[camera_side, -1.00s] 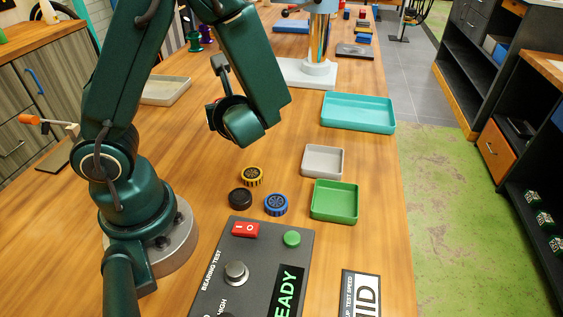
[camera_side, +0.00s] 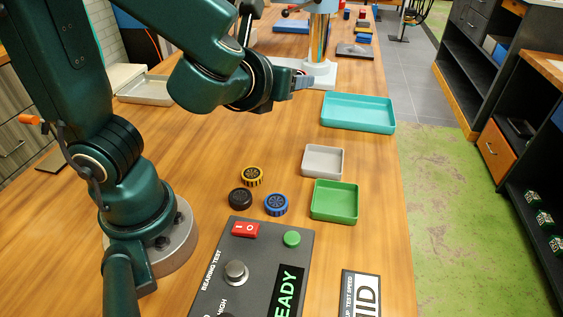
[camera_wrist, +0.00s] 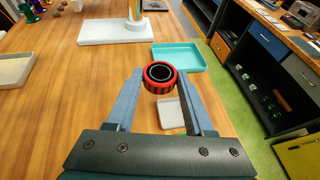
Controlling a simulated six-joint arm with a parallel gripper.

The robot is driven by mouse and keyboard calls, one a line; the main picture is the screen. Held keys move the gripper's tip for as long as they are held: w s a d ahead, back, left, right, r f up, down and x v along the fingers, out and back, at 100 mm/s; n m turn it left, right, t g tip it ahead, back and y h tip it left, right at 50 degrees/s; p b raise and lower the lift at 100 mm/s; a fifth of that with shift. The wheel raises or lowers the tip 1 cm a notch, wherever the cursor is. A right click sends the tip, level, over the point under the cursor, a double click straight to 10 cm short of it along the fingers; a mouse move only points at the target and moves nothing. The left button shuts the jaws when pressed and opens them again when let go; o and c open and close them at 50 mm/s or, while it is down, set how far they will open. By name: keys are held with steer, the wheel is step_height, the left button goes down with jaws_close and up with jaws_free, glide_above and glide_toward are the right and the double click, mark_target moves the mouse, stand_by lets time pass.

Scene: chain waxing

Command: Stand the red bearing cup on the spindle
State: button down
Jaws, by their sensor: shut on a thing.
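My gripper (camera_wrist: 160,80) is shut on the red bearing cup (camera_wrist: 160,72), whose dark ringed opening faces the camera in the wrist view. The cup sits between the two blue-grey fingertips, held above the table. In the side view my gripper (camera_side: 302,82) is high at the back, near the white stand base, with the cup mostly hidden. A short silver round post (camera_side: 236,272), which looks like the spindle, stands bare on the dark bearing test panel (camera_side: 213,290), well in front of my gripper.
Yellow (camera_side: 252,175), black (camera_side: 240,198) and blue (camera_side: 276,204) cups stand behind the panel. Green (camera_side: 334,217), grey (camera_side: 322,175) and teal (camera_side: 358,128) trays line the right side. The white stand base (camera_side: 324,74) and its column are at the back. The table's middle is clear.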

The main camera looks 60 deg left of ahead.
steer(key=s+a+f+n+g+y, duration=0.3)
steer(key=a+f+n+g, duration=0.1)
steer(key=a, duration=0.2)
steer(key=s+a+f+n+g+y, duration=0.3)
steer(key=s+a+f+n+g, duration=0.1)
steer(key=a, duration=0.3)
steer(key=shift+a+f+n+g, duration=0.2)
steer(key=shift+f+n+g, duration=0.1)
steer(key=shift+f+n, duration=0.2)
glide_above(278, 165)
step_height(278, 165, down, 7)
steer(key=shift+f, duration=1.8)
